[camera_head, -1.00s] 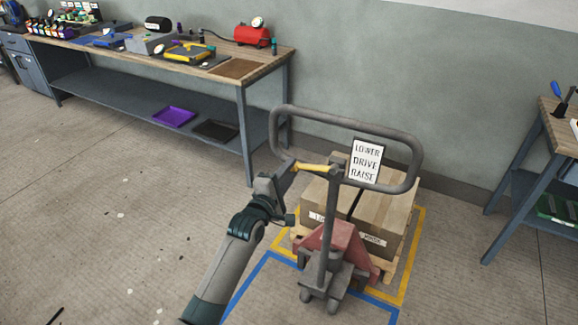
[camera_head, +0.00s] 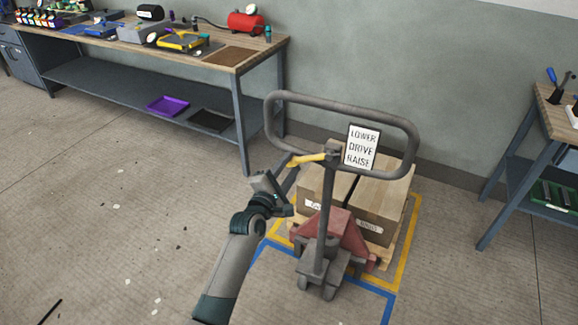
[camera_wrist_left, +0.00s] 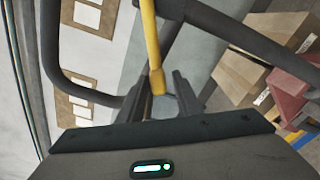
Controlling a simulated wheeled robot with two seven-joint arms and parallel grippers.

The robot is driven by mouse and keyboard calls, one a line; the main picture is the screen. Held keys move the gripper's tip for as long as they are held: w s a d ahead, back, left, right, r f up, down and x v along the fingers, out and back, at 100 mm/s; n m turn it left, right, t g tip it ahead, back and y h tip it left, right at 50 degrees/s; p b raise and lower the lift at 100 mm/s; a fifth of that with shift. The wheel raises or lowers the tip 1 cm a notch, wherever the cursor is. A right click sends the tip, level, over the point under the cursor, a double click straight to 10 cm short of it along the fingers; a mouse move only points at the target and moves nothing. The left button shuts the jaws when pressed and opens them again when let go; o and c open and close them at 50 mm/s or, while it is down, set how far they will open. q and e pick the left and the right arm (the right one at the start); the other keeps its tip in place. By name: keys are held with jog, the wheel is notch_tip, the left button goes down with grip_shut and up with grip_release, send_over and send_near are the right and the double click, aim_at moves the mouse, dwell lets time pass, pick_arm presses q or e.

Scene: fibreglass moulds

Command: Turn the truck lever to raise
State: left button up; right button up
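The pallet truck (camera_head: 325,220) stands upright with its loop handle (camera_head: 340,103) at the top. Its yellow lever (camera_head: 306,160) sticks out to the left from the top of the column and slopes slightly down toward its tip. A sign (camera_head: 361,147) reading LOWER, DRIVE, RAISE hangs on the handle's right. In the left wrist view the lever (camera_wrist_left: 152,45) ends between the two spread fingers (camera_wrist_left: 162,88), with a gap on each side. Whether they touch it is hard to tell. My right gripper is out of view.
Boxes (camera_head: 382,205) sit on a wooden pallet on the truck, inside yellow and blue floor tape (camera_head: 410,245). A workbench (camera_head: 262,55) stands at the back left, another table (camera_head: 560,125) at the right.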

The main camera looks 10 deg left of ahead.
pick_arm(q)
jog(key=shift+o, duration=0.2)
jog(key=shift+s, duration=0.1)
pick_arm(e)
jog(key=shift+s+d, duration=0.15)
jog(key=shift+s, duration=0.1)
pick_arm(q)
jog(key=shift+s+a, duration=0.2)
jog(key=shift+s, duration=0.3)
jog(key=b+v, duration=0.2)
jog(key=v, duration=1.4)
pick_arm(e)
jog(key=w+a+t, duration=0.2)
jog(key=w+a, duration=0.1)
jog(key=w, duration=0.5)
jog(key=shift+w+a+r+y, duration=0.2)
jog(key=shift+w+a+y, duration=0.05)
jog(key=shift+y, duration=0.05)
